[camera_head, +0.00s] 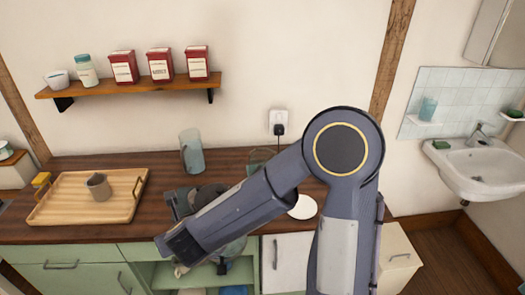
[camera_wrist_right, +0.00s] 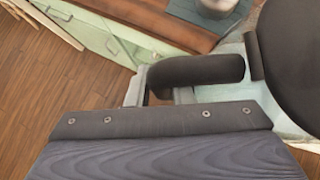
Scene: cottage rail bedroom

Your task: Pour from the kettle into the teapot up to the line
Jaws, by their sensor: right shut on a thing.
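My right gripper (camera_wrist_right: 158,93) is shut on the thick black handle (camera_wrist_right: 197,69) of the kettle. In the right wrist view, the kettle's dark round top (camera_wrist_right: 292,62) fills the right edge, with a strip of pale green body below it. In the head view, my right forearm hides most of the kettle; its dark top (camera_head: 212,192) shows behind the forearm. A greenish glass vessel (camera_head: 262,156), perhaps the teapot, stands at the back of the counter, partly hidden by my arm. No fill line or liquid level can be made out. My left gripper is not in view.
A clear glass jug (camera_head: 192,152) stands at the back of the wooden counter (camera_head: 150,227). A wooden tray (camera_head: 60,212) with a grey mug (camera_head: 98,187) lies left. A white disc (camera_head: 303,207) lies right of my forearm. A plug (camera_head: 279,130) is in the wall.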

